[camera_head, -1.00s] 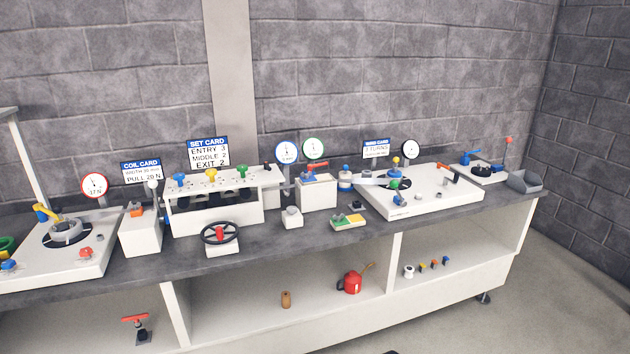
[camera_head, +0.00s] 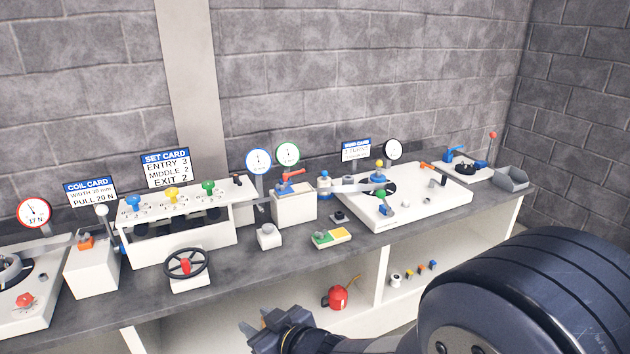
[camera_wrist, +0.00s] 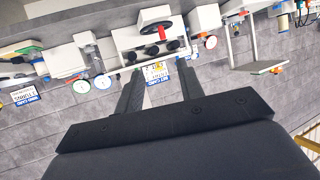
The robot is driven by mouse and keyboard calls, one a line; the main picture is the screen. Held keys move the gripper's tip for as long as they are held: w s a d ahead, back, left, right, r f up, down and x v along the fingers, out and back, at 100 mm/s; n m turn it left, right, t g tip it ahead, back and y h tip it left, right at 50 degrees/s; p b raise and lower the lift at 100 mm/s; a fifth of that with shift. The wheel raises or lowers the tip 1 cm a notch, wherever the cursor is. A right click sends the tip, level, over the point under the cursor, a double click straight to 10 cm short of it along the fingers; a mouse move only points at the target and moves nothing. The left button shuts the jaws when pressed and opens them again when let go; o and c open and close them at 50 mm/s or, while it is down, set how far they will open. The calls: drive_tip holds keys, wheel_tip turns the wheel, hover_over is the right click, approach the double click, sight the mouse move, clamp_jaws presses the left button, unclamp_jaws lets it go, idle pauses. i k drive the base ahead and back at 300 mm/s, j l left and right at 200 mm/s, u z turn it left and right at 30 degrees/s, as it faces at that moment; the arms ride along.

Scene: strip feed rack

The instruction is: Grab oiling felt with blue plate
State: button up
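Several small blocks lie in a row on the lower shelf in the head view. The rightmost one (camera_head: 433,264) looks blue; I take it for the oiling felt with the blue plate, but it is too small to be sure. An orange block (camera_head: 421,268) and a darker block (camera_head: 409,273) are beside it. My gripper (camera_head: 256,323) is low in front of the bench, well left of the blocks and apart from them. In the wrist view my gripper (camera_wrist: 158,82) is open and empty, upside down to the bench; I cannot make out the felt there.
The dark bench top (camera_head: 350,245) carries several machines, including a roller unit with a handwheel (camera_head: 186,264) and a white turntable unit (camera_head: 440,198). A red oil can (camera_head: 338,297) and a white ring (camera_head: 395,279) are on the lower shelf.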

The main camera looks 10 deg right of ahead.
sight(302, 188)
drive_tip(key=i+j+z, duration=0.25)
drive_tip(key=i, duration=0.3)
drive_tip(key=i+j+z, duration=0.2)
drive_tip(key=i, duration=0.35)
drive_tip(key=i+j+z, duration=0.25)
drive_tip(key=i+j, duration=0.15)
drive_tip(key=i, duration=0.1)
